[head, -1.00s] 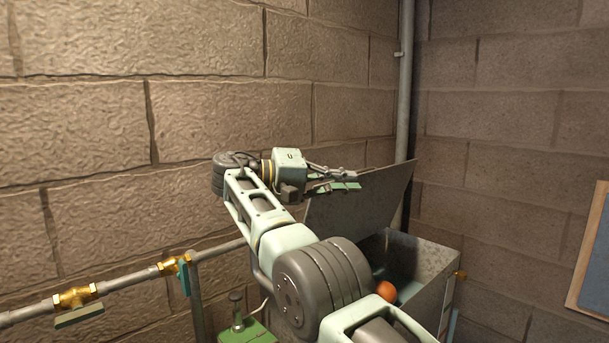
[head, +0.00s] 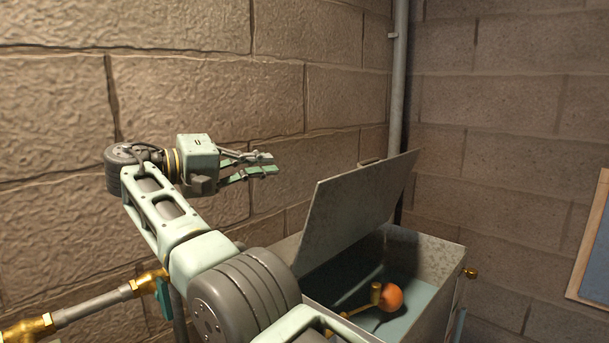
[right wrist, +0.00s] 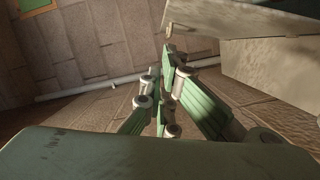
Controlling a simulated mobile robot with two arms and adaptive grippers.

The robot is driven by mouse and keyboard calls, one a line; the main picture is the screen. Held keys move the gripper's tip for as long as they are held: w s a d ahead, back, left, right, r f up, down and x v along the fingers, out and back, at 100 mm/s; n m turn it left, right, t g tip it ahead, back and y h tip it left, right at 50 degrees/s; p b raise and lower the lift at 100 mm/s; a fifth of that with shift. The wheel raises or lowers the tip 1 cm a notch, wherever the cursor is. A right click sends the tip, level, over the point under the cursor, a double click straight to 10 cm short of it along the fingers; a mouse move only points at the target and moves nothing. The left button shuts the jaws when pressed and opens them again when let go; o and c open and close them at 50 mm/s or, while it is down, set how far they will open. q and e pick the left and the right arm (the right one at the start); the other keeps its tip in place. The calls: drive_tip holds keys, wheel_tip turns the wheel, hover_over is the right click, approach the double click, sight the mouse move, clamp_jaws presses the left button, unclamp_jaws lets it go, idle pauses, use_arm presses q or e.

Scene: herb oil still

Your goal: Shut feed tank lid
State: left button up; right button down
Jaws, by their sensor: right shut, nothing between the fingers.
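The feed tank (head: 445,252) is a grey metal box in the corner, at the lower right of the head view. Its flat grey lid (head: 350,210) stands open and tilted, with a small tab (head: 371,162) on its upper edge. My right gripper (head: 270,164) is shut and empty, to the left of the lid in the picture and apart from it. In the right wrist view its green fingers (right wrist: 168,62) are close together, with grey panels (right wrist: 270,65) at the upper right; I cannot tell which is the lid. My left gripper is out of view.
Inside the tank an orange float ball (head: 390,297) sits on a brass arm. A pipe with brass fittings (head: 150,280) runs at the lower left. A vertical grey pipe (head: 398,90) stands in the corner between block walls. A blue board (head: 592,255) hangs at right.

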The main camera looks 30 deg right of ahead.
use_arm(q)
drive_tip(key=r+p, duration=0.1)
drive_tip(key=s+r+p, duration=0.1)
drive_tip(key=p, duration=0.1)
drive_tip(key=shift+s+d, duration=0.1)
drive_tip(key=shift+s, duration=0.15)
use_arm(e)
drive_tip(key=s+d+f, duration=0.2)
drive_tip(key=s+d, duration=0.1)
drive_tip(key=d, duration=0.6)
drive_tip(key=shift+d, duration=0.15)
drive_tip(key=shift+f, duration=0.1)
